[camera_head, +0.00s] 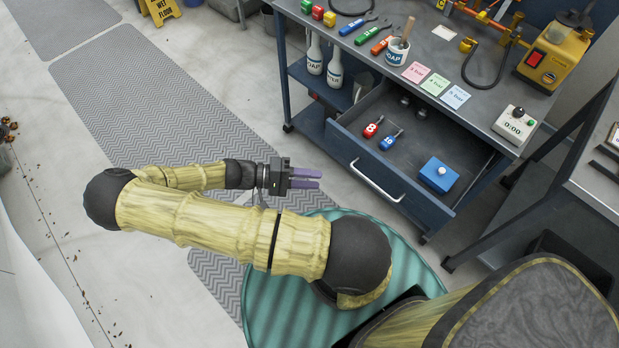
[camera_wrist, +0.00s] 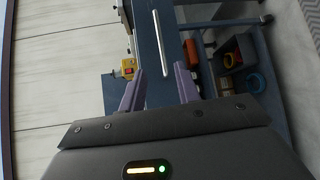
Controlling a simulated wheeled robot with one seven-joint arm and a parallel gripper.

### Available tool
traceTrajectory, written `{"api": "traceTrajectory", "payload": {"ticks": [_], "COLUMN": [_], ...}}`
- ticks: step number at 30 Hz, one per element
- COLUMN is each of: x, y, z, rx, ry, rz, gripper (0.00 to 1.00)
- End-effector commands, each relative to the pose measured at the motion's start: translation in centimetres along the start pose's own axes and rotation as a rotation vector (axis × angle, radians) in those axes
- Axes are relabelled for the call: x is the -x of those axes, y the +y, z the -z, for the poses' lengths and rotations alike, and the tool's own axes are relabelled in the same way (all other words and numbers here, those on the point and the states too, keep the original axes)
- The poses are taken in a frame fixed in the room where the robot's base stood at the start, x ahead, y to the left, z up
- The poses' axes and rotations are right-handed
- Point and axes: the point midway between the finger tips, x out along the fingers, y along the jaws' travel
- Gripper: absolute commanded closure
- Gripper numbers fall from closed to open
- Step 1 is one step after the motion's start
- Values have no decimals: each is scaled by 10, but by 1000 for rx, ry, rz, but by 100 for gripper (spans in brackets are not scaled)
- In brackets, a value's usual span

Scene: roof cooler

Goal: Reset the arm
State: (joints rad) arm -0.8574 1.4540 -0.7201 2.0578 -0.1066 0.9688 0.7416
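My arm is folded out to the left in the head view, with its forearm doubled back toward the right. My gripper (camera_head: 318,179) has two purple fingers and points right, toward the open drawer (camera_head: 350,150) of the workbench. In the wrist view, the fingers of my gripper (camera_wrist: 160,88) stand apart with nothing between them. The gripper is open and empty, and is clear of the drawer. The drawer's long metal handle (camera_wrist: 162,42) shows beyond the fingers; it also shows in the head view (camera_head: 375,182).
The drawer holds a red tag (camera_head: 373,127), a blue tag (camera_head: 391,140) and a blue box with a white button (camera_head: 438,174). Grey mats (camera_head: 150,100) cover open floor at left.

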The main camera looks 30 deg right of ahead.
Motion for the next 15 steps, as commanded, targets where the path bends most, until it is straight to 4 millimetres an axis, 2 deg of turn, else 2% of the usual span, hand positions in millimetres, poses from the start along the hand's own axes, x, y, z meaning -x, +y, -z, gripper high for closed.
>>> {"api": "traceTrajectory", "payload": {"ticks": [15], "x": [0], "y": [0], "z": [-2], "rx": [12], "ry": [-9], "rz": [23], "gripper": [68]}}
